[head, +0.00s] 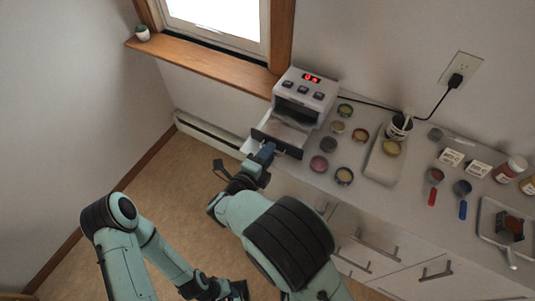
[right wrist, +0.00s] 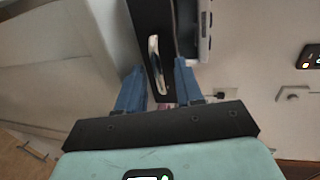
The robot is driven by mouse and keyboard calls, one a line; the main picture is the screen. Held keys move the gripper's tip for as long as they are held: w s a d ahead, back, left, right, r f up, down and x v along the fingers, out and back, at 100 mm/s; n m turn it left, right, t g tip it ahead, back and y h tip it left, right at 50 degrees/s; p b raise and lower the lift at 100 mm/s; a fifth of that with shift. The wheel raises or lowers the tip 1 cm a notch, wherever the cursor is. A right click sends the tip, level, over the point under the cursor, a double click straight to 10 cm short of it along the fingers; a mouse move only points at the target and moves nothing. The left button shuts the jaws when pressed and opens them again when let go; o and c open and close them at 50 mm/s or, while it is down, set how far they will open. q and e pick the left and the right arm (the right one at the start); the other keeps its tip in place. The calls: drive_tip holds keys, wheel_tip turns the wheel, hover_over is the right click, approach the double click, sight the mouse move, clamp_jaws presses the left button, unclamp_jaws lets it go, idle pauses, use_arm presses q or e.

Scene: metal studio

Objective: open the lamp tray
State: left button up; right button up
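The lamp (head: 305,91) is a white box with a red display and dark buttons, standing on the counter below the window. Its tray (head: 288,130) is slid out of the front opening, with a black front panel (head: 289,149). In the right wrist view the black panel (right wrist: 147,20) carries a silver handle (right wrist: 154,60). My right gripper (head: 267,151) is at the panel. Its blue fingers stand apart on either side of the handle, with gaps visible. My left gripper (head: 238,290) is low at the bottom edge, away from the lamp; its fingers are unclear.
Several small round jars (head: 328,145) stand right of the tray. A pale tray (head: 384,163), a cup (head: 398,127) and red (head: 433,187) and blue (head: 462,197) scoops lie farther right. Drawers (head: 365,250) with handles are below the counter. The floor at left is clear.

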drive_tip(key=v, duration=1.3)
drive_tip(key=shift+r, duration=0.15)
drive_tip(key=shift+s+a, duration=0.1)
drive_tip(key=shift+s, duration=0.05)
